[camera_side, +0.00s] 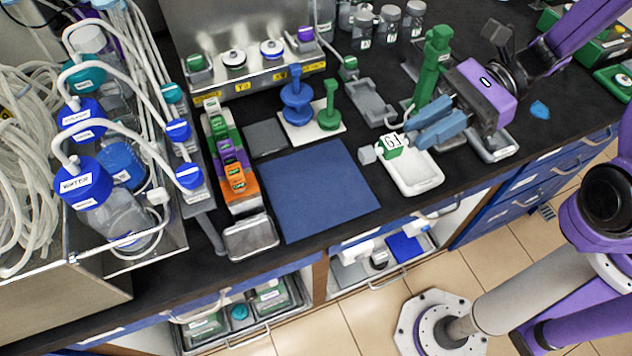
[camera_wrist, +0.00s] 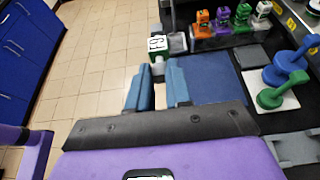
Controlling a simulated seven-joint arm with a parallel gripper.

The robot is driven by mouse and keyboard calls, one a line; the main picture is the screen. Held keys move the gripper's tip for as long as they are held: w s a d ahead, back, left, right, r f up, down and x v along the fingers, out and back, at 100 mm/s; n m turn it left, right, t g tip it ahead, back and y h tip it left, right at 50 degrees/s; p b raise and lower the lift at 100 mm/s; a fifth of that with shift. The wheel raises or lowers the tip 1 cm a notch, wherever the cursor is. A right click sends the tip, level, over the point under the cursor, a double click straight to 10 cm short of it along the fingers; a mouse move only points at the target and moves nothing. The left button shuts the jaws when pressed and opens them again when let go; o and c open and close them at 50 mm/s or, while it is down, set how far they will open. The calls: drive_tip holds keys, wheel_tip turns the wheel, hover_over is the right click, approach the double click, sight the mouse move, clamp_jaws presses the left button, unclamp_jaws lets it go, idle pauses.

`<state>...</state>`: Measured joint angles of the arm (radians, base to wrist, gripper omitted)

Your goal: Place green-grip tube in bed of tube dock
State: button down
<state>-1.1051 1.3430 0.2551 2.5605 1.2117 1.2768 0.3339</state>
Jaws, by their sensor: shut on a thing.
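The green-grip tube has a green block with a white label (camera_side: 392,147) and a pale grey end piece (camera_side: 367,154). A thin white line runs up from it. My gripper (camera_side: 408,143) has its blue fingers shut on the green grip, over a white tray (camera_side: 420,180). Whether the tube touches the tray is unclear. In the wrist view the labelled block (camera_wrist: 157,44) shows just beyond the fingertips of my gripper (camera_wrist: 160,68). I cannot tell for sure which fixture is the tube dock; a grey tray with a recess (camera_side: 370,103) lies behind.
A blue mat (camera_side: 318,188) lies left of my gripper. Blue and green stands (camera_side: 297,100) rise from a white plate behind it. A tall green post (camera_side: 432,65) stands close behind my gripper. Orange, purple and green labelled grips (camera_side: 235,178) line a rack at left.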

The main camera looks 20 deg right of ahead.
wheel_tip(320, 180, down, 6)
hover_over(329, 181)
drive_tip(key=f, duration=0.9)
drive_tip(key=shift+s+d, duration=0.15)
drive_tip(key=shift+d, duration=0.05)
drive_tip(key=shift+w+a+f, duration=0.1)
drive_tip(key=shift+f, duration=0.9)
drive_tip(key=shift+w+a+f, duration=0.1)
drive_tip(key=shift+f, duration=0.85)
drive_tip(key=shift+f, duration=0.1)
drive_tip(key=c, duration=1)
unclamp_jaws()
drive_tip(key=shift+c, duration=0.2)
